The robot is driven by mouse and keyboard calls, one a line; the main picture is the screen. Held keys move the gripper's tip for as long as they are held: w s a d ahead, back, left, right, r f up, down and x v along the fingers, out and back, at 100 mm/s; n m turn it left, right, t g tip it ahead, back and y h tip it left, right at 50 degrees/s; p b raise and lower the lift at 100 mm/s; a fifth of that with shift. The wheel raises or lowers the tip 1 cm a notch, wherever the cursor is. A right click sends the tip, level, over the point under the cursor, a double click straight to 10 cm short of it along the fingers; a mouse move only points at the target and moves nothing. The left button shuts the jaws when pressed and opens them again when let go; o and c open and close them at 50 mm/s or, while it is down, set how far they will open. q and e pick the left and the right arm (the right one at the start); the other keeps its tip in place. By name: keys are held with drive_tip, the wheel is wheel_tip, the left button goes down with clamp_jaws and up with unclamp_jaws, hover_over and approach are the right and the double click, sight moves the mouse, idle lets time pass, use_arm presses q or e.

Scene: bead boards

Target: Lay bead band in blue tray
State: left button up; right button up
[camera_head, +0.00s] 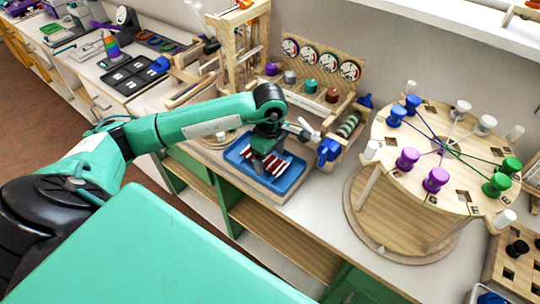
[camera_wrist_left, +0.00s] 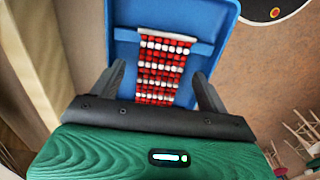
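The blue tray (camera_head: 233,158) sits on the white counter in the middle of the head view, and its blue floor and rim (camera_wrist_left: 124,20) fill the top of the left wrist view. The bead band (camera_wrist_left: 160,68), with red and white rows, lies inside the tray; in the head view part of the band (camera_head: 288,173) shows beside my gripper. My left gripper (camera_head: 262,166) points down over the tray. In the wrist view its two dark fingers (camera_wrist_left: 158,75) stand apart on either side of the band, with gaps visible. My right gripper is not in view.
A wooden board with several dials (camera_head: 320,58) stands behind the tray. To the right is a round wooden table (camera_head: 408,140) with blue, white, green and purple pegs and strings. A wooden tower frame (camera_head: 240,45) stands behind left. The counter's front edge lies close before the tray.

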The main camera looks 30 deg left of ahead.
sight(270, 161)
use_arm(q)
drive_tip(key=shift+r, duration=0.3)
wheel_tip(270, 161, up, 3)
drive_tip(key=shift+w+f+b, duration=0.1)
drive_tip(key=shift+b, duration=0.2)
wheel_tip(270, 161, up, 9)
drive_tip(key=b, duration=0.1)
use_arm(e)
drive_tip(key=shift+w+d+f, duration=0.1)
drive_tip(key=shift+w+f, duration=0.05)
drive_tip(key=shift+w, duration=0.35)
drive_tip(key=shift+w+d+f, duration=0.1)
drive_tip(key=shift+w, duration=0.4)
use_arm(q)
drive_tip(key=shift+f, duration=0.1)
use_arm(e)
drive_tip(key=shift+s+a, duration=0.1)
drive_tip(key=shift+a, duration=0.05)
